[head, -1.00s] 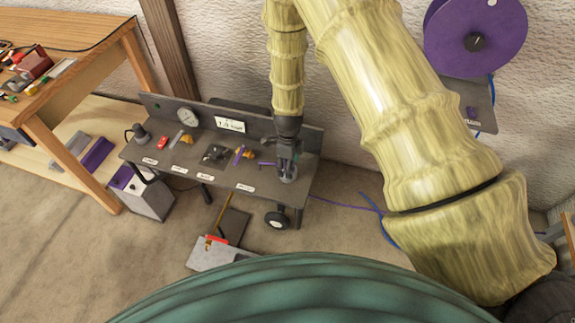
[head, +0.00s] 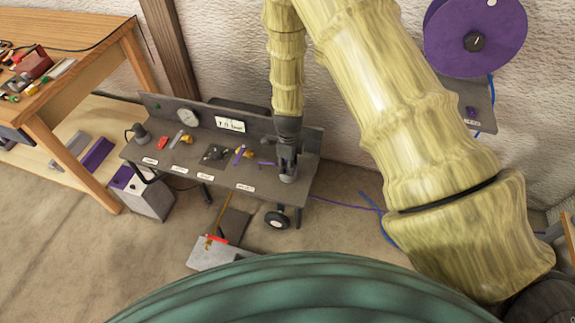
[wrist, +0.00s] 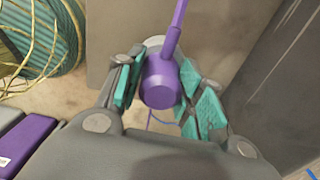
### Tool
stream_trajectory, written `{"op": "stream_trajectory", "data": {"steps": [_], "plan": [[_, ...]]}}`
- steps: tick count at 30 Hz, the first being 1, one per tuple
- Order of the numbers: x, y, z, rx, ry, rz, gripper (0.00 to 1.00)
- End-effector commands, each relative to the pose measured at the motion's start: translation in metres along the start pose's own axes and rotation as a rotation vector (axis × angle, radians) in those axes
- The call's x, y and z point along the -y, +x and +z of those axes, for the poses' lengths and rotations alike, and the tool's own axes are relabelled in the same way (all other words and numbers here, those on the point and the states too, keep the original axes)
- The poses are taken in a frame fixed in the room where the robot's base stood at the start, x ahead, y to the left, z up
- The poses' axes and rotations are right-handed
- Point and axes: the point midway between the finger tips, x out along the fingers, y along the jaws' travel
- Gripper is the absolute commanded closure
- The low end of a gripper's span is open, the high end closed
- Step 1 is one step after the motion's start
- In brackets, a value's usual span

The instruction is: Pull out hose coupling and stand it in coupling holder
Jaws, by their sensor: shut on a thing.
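A purple hose coupling (wrist: 160,82) with a rounded body and a thin purple stem shows in the wrist view. My gripper (wrist: 161,96) is shut on it, with teal finger pads on both sides. In the head view my gripper (head: 287,165) points down at the right end of the dark grey bench (head: 215,178). A thin purple stem (head: 267,163) sticks out to its left there. The fingers hide most of the coupling in the head view. I cannot tell which fixture is the coupling holder, nor whether the coupling still touches a seat.
The bench has a back panel with a dial (head: 188,117) and several small parts and labels. A wooden workbench (head: 75,50) stands at the left. A purple reel (head: 475,38) hangs at the right.

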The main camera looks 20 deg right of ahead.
Motion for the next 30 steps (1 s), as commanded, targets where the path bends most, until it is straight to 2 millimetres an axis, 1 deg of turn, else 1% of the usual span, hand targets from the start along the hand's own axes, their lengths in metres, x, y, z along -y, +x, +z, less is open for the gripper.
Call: {"op": "stream_trajectory", "data": {"steps": [5,30], "plan": [[0.0,-0.002,0.0,0.0,0.0,0.0,1.0],[0.0,-0.028,0.0,0.0,0.001,0.0,1.0]]}}
